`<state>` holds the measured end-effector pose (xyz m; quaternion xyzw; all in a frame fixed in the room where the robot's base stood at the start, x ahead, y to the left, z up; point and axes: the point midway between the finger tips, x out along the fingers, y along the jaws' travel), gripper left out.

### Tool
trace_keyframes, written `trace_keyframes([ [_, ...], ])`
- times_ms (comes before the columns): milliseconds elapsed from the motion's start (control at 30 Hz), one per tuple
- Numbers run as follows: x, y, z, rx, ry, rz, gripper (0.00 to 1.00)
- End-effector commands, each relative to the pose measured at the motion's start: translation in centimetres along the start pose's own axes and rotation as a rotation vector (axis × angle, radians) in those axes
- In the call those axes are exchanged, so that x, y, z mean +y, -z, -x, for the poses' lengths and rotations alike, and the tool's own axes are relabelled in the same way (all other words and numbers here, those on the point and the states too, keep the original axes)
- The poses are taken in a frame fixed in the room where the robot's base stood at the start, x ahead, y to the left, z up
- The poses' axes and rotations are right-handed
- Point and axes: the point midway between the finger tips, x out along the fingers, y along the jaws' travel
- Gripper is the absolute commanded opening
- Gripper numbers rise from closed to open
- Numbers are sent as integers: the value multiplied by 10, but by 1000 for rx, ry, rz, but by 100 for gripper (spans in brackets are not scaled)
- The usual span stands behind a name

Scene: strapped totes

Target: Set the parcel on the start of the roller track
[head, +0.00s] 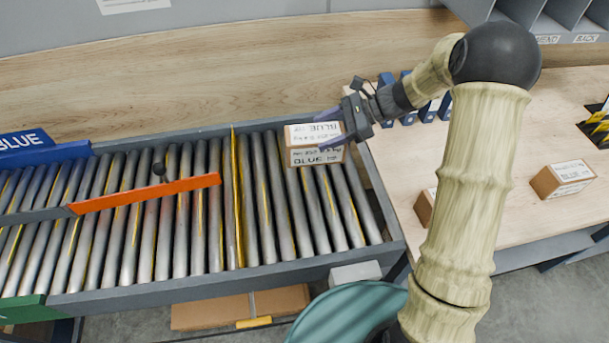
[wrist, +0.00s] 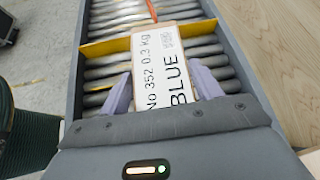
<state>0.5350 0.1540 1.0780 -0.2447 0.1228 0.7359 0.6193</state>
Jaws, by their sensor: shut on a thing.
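The parcel (head: 314,146) is a small cardboard box with white labels reading BLUE. It is at the right end of the roller track (head: 290,225), right of the yellow line across the rollers. I cannot tell whether its underside touches the rollers. My gripper (head: 330,130) reaches in from the right and is shut on the parcel. In the wrist view, the parcel (wrist: 167,70) lies between the two pale purple fingers (wrist: 160,92), its label facing the camera. The track's rollers (wrist: 110,73) show around it.
An orange bar (head: 150,192) crosses the track further left, near a blue BLUE sign (head: 25,140). A wooden table (head: 520,130) at the right holds another labelled parcel (head: 564,180) and one partly hidden behind my arm.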

Motion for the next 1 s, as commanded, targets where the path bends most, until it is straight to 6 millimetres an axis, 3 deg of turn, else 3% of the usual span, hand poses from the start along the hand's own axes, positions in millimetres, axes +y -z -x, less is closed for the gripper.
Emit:
trace_keyframes([
  [267, 0, 7, 2, 0, 7, -7, 10],
  [600, 7, 49, -29, -2, 1, -3, 10],
  [1000, 8, 56, -33, -1, 1, -1, 10],
])
